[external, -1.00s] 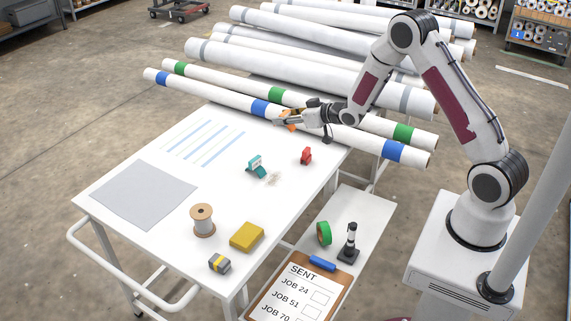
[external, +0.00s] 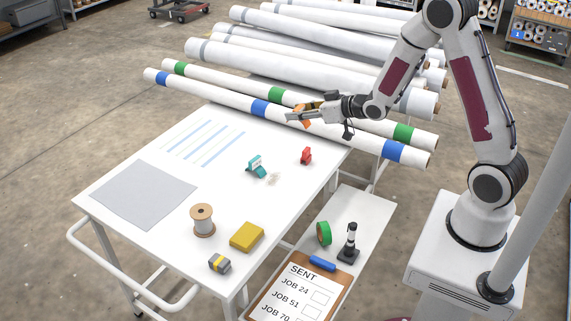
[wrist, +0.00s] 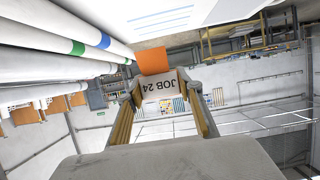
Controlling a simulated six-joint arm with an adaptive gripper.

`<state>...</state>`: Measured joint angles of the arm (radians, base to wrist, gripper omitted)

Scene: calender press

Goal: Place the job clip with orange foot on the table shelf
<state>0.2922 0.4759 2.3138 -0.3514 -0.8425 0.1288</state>
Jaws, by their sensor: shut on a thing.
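My gripper (external: 296,114) is shut on the job clip with the orange foot (external: 303,121), above the far right edge of the table and in front of the rolls. In the wrist view the clip's label (wrist: 160,88) reads JOB 24, upside down, and its orange foot (wrist: 153,61) points away from my gripper (wrist: 166,90). The fingers hide part of the clip. The table shelf (external: 372,203) is the lower white surface on the table's right side, well below my gripper.
The shelf holds green tape (external: 324,233), a black-and-white stamp-like tool (external: 349,243) and a SENT clipboard (external: 300,293); its far end is clear. A spool (external: 202,221), yellow block (external: 247,237) and grey block (external: 220,264) stand on the table. Long rolls (external: 330,82) lie behind.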

